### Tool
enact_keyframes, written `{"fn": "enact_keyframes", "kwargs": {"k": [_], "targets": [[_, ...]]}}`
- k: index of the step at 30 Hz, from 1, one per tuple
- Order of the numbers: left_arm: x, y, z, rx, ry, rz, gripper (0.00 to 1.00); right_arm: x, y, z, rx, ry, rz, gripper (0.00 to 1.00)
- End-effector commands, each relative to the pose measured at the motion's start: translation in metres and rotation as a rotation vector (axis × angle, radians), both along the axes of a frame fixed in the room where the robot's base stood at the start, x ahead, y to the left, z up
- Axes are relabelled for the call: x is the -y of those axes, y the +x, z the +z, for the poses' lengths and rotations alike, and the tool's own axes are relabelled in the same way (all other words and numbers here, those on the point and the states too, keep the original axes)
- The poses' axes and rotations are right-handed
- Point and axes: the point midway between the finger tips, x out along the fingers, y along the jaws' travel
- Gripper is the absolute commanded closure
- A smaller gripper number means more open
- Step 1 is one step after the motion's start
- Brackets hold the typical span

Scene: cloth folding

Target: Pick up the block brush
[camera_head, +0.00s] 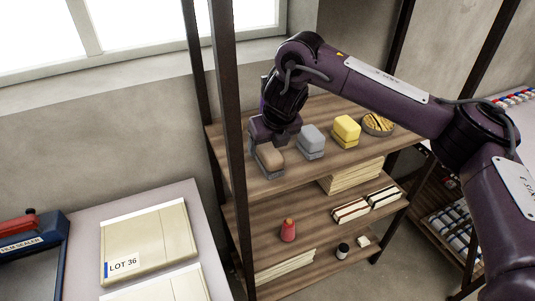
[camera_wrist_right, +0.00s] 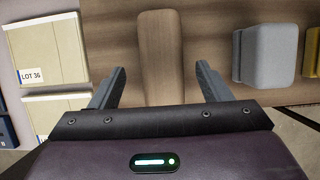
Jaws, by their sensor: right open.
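The block brush (camera_head: 269,158), a brown wooden block with a grey underside, stands on the top shelf near its left front corner. My right gripper (camera_head: 273,138) is at the brush, just behind it in the head view. In the right wrist view the brown block (camera_wrist_right: 160,42) lies lengthwise between the two spread fingers of the right gripper (camera_wrist_right: 161,68). A gap shows between the block and each finger. The gripper is open and holds nothing. The underside of the brush is hidden in the wrist view. My left gripper is not in view.
On the top shelf (camera_head: 335,160), a grey block (camera_head: 312,138), a yellow block (camera_head: 346,128) and a round striped item (camera_head: 377,124) stand to the right of the brush. A dark rack post (camera_head: 232,130) rises close on the left. A table (camera_head: 85,225) with packages stands at left.

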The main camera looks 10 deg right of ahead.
Motion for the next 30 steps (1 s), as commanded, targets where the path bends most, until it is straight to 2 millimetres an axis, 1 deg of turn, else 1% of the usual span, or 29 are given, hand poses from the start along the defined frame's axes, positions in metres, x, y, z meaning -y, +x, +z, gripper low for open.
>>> {"fn": "enact_keyframes", "kwargs": {"k": [3,6,9,12,14,24,30], "targets": [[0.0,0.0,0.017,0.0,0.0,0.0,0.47,0.001,0.004,-0.015,-0.007,-0.001,-0.002,0.29],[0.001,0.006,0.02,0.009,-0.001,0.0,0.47,0.0,0.01,-0.029,-0.005,-0.001,-0.001,0.29],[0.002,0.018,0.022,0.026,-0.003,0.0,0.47,-0.001,0.013,-0.036,-0.003,-0.001,-0.002,0.29],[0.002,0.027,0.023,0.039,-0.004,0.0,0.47,-0.001,0.014,-0.038,-0.001,-0.001,-0.001,0.29],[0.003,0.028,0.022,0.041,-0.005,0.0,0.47,-0.001,0.013,-0.038,-0.001,-0.001,0.0,0.29],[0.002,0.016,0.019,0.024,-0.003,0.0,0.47,-0.001,0.013,-0.04,-0.001,0.0,-0.001,0.29],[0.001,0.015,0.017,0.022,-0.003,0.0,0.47,-0.001,0.013,-0.043,-0.001,0.0,-0.001,0.29]]}}
